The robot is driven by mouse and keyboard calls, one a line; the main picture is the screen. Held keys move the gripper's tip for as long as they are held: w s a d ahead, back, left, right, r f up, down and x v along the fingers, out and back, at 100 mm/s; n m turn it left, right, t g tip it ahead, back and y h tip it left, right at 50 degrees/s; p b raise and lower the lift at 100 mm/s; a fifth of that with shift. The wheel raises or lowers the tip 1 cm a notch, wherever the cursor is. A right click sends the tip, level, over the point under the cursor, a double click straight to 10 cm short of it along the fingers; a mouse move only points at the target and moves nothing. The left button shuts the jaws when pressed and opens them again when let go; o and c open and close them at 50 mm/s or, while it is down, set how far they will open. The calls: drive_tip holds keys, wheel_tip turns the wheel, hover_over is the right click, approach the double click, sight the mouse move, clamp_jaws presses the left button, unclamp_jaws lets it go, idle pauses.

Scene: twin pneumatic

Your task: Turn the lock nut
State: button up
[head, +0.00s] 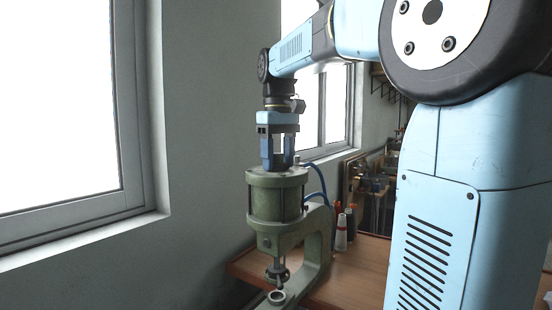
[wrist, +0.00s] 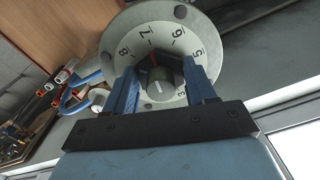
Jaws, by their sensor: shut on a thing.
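The green pneumatic press (head: 277,200) stands upright on the bench, with a round top plate. In the wrist view this top is a pale numbered dial (wrist: 205,62); digits such as 5, 6, 7 and 8 are legible, with a small red mark near the middle. My gripper (head: 277,165) points straight down onto the press top. Its two blue fingers, also in the wrist view (wrist: 162,72), stand either side of the nut and are shut on it. The fingers partly hide the dial.
A wooden bench (head: 345,270) carries the press. Red and white bottles (head: 341,228) stand right behind it, and blue hoses (head: 318,178) curve off its right side. A wall with a window (head: 130,100) is at the left. Tools hang at the back right.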

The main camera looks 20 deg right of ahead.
drive_tip(key=shift+n, duration=1.7)
drive_tip(key=o, duration=1)
drive_tip(key=shift+o, duration=0.2)
drive_tip(key=shift+r, duration=0.1)
wheel_tip(320, 180, up, 14)
drive_tip(key=shift+f, duration=0.25)
